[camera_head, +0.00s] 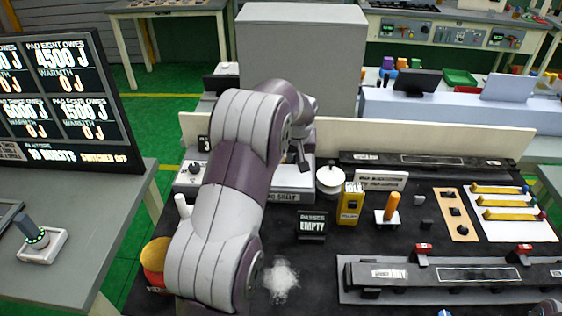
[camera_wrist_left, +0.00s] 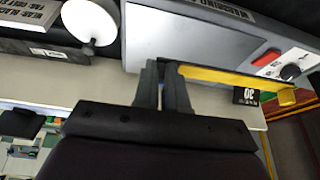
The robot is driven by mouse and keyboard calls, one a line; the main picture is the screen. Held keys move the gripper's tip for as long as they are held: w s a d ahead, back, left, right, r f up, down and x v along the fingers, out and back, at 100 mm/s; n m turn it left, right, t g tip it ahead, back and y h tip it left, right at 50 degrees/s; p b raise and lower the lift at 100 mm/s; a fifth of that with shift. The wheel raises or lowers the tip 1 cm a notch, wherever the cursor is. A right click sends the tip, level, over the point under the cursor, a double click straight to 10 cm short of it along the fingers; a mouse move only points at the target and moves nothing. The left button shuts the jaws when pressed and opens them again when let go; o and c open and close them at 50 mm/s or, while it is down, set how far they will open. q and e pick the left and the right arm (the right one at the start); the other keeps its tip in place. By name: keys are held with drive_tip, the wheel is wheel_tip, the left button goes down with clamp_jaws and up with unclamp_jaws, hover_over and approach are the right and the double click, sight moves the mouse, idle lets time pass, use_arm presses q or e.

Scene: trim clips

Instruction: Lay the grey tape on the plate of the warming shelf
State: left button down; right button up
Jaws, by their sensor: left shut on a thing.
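The warming shelf (camera_head: 292,196) stands behind my left forearm in the head view, which hides much of it. Its flat grey plate (camera_wrist_left: 205,40) fills the upper middle of the left wrist view. My left gripper (camera_wrist_left: 163,68) is shut at the plate's near edge. In the head view the left gripper (camera_head: 301,155) is over the shelf, partly hidden by my wrist. A long yellow strip, seemingly the held tape (camera_wrist_left: 235,79), runs right from the fingers along that edge. Its grey marking does not show. Whether it touches the plate is unclear. My right gripper is not clearly seen.
A white round disc (camera_head: 330,179) stands right of the shelf. A dial (camera_wrist_left: 290,72) and red button sit at the shelf's side. Yellow strips (camera_head: 500,202) lie on a white board at the right. A pale wall (camera_head: 430,139) runs along the bench's back.

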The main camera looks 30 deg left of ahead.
use_arm(q)
drive_tip(key=s+d+r+b, duration=0.1)
drive_tip(key=d+r, duration=0.2)
drive_tip(key=d, duration=0.2)
drive_tip(key=w+d+f+t+b, duration=0.1)
drive_tip(key=w+d+t+b, duration=0.1)
drive_tip(key=w+d+b, duration=0.55)
drive_tip(key=shift+g, duration=0.3)
drive_tip(key=a+f, duration=0.2)
drive_tip(key=a, duration=0.2)
drive_tip(key=a+f+p, duration=0.1)
drive_tip(key=a, duration=0.3)
drive_tip(key=a+f+p, duration=0.1)
drive_tip(key=a+f, duration=0.1)
drive_tip(key=a, duration=0.2)
drive_tip(key=shift+w+a+f, duration=0.25)
drive_tip(key=shift+a+f, duration=0.1)
drive_tip(key=shift+a, duration=0.05)
wheel_tip(320, 180, down, 4)
drive_tip(key=shift+s+r, duration=0.1)
drive_tip(key=shift+r, duration=0.05)
drive_tip(key=shift+a+f, duration=0.1)
drive_tip(key=shift+f, duration=0.2)
